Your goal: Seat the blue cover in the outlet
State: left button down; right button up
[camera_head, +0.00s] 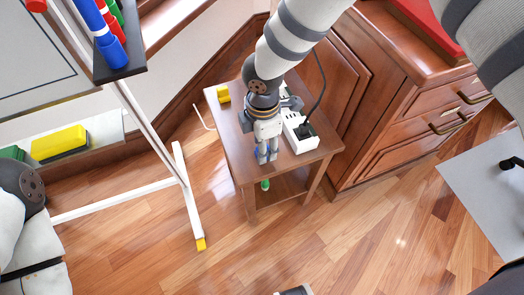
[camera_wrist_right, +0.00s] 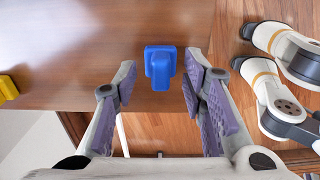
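The blue cover (camera_wrist_right: 160,66) lies on the small wooden table in the right wrist view, near the table edge. My right gripper (camera_wrist_right: 160,78) is open, with one finger on either side of the cover and gaps between. A black plug (camera_head: 305,131) sits in the strip. My left gripper is out of view.
A yellow piece (camera_head: 223,93) lies at the table's back left. A wooden cabinet (camera_head: 420,120) stands close on the right. A whiteboard stand (camera_head: 184,190) is on the left. Floor in front is clear.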

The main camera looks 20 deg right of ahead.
jog(key=shift+f, duration=0.6)
grip_shut()
jog(key=shift+r, duration=0.15)
